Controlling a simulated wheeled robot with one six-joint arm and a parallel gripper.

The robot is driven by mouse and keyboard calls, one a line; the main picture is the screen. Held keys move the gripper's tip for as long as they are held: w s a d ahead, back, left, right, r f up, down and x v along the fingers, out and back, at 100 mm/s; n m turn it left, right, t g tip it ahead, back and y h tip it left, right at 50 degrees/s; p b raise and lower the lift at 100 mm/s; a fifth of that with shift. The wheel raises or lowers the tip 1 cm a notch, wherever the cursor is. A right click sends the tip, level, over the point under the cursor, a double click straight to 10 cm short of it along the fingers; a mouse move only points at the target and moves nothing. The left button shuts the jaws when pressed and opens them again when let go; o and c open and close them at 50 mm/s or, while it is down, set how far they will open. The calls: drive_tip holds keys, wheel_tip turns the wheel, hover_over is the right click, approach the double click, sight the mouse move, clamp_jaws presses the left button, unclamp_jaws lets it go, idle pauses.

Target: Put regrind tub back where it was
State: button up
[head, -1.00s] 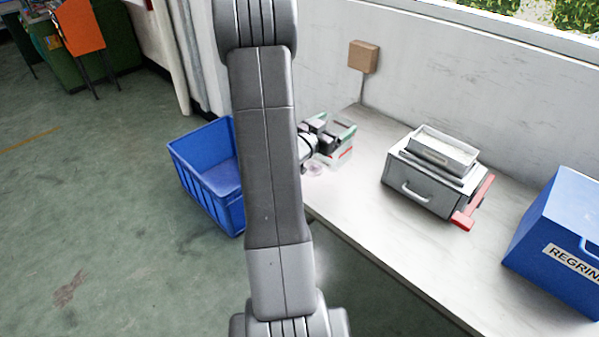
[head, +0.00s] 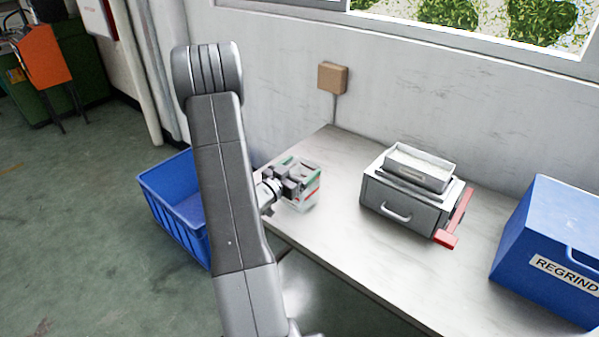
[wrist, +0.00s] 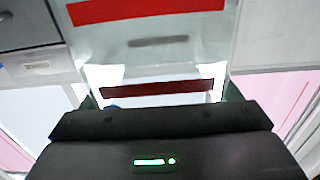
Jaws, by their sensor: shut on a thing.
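A small see-through tub (head: 311,194) with a green rim and a red mark is at the left end of the white bench. My gripper (head: 290,186) is shut on this tub from its left side and hides part of it. I cannot tell whether the tub touches the bench or is just above it. In the wrist view the clear tub (wrist: 160,62) fills the upper middle with red stripes. A blue box (head: 545,250) labelled REGRIND stands at the bench's right end, apart from my gripper.
A grey drawer unit (head: 396,204) with a tray (head: 420,168) on top and a red bar (head: 455,222) stands mid-bench (head: 350,245). A blue crate (head: 165,205) is on the floor behind my arm. The bench between tub and drawer unit is clear.

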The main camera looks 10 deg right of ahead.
drive_tip(key=shift+f, duration=0.4)
drive_tip(key=shift+f, duration=0.25)
drive_tip(key=o, duration=1.7)
drive_tip(key=shift+r, duration=0.1)
drive_tip(key=shift+r, duration=0.15)
drive_tip(key=b+v, duration=0.1)
drive_tip(key=v, duration=1.1)
